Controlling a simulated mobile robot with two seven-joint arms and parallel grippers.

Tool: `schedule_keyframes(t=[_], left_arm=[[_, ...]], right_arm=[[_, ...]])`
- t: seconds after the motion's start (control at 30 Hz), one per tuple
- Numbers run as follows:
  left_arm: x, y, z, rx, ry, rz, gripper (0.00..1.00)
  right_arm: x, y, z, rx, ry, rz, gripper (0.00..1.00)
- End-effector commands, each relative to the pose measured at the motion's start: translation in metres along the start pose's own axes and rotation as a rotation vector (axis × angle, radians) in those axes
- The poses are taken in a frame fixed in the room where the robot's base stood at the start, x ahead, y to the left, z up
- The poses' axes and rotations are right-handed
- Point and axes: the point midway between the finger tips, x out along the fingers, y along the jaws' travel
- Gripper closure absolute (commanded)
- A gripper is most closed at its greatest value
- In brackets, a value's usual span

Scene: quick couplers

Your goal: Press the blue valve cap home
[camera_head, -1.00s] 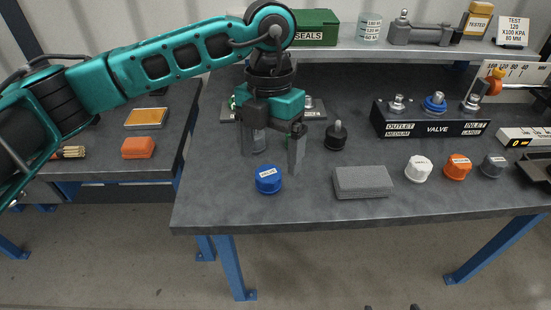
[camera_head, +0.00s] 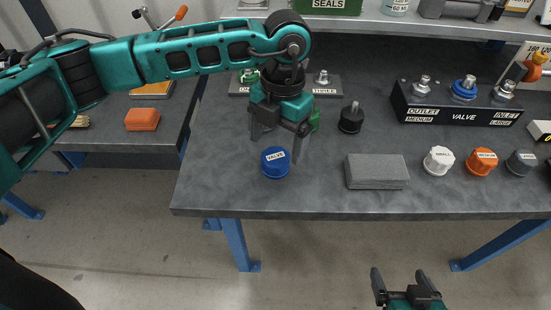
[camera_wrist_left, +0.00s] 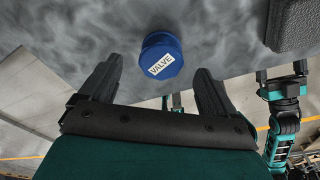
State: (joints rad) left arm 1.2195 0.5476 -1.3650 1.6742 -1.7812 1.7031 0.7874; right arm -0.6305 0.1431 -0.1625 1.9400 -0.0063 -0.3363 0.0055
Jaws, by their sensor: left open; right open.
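The blue valve cap (camera_head: 275,162) stands on the bench near its front left edge, with a white VALVE label. It also shows in the left wrist view (camera_wrist_left: 161,56), ahead of and between the fingers. My left gripper (camera_head: 278,148) is open and empty, pointing down just behind the cap; it also shows in the left wrist view (camera_wrist_left: 158,95). The valve block (camera_head: 455,106) stands at the back right, with a blue-ringed middle fitting (camera_head: 464,88) between the outlet and inlet fittings. My right gripper (camera_head: 400,282) is open and empty, below the bench's front edge.
A grey block (camera_head: 377,171) lies right of the cap. White (camera_head: 438,160), orange (camera_head: 481,162) and grey (camera_head: 520,163) caps stand in a row further right. A black knobbed piece (camera_head: 351,118) and a plate with fittings (camera_head: 325,84) stand behind. A shelf (camera_head: 395,27) spans the back.

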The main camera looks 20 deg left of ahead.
Motion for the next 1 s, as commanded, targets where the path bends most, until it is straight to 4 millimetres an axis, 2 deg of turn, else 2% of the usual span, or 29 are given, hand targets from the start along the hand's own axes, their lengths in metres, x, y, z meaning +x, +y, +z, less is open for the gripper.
schedule_keyframes(t=[0.23, 0.33, 0.57, 1.0], left_arm=[[0.037, -0.002, -0.003, 0.000, 0.003, -0.001, 0.10], [0.043, -0.002, -0.003, 0.001, 0.001, 0.000, 0.10], [0.044, -0.002, -0.002, 0.001, 0.000, 0.000, 0.10], [0.043, -0.002, -0.002, 0.001, 0.000, 0.000, 0.52]], right_arm=[[-0.001, 0.000, -0.005, -0.001, 0.004, 0.000, 0.09], [0.000, 0.001, -0.006, -0.001, 0.007, 0.000, 0.09], [0.000, 0.001, -0.007, -0.002, 0.010, 0.001, 0.09], [0.000, 0.001, -0.007, -0.001, 0.009, 0.001, 0.09]])
